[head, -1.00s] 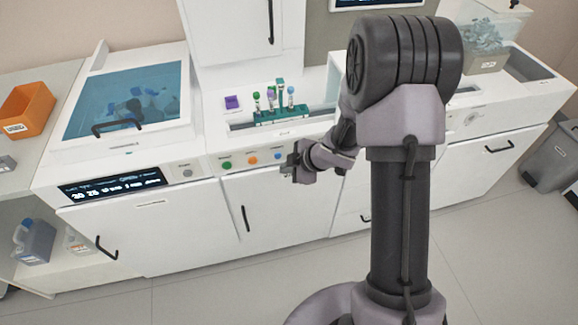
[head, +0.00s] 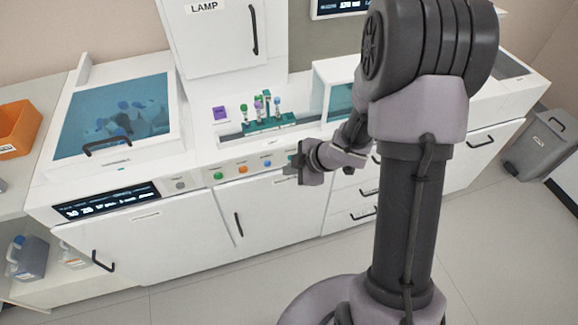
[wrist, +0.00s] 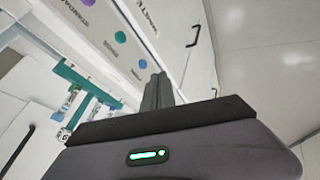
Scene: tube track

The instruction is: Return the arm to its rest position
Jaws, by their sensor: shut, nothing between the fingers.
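My gripper (head: 299,171) is in front of the white bench's button panel in the head view, at about the height of the round buttons. In the wrist view its dark fingers (wrist: 156,92) are together with nothing between them. My arm stands at the right of the head view, bent down from its dark shoulder to the gripper. The gripper touches nothing that I can see.
A teal rack (head: 262,125) with several capped tubes sits in the bench recess. A centrifuge-like unit with a blue window (head: 112,115) stands left, beside an orange bin (head: 18,128). A grey bin (head: 540,146) stands right. The floor in front is clear.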

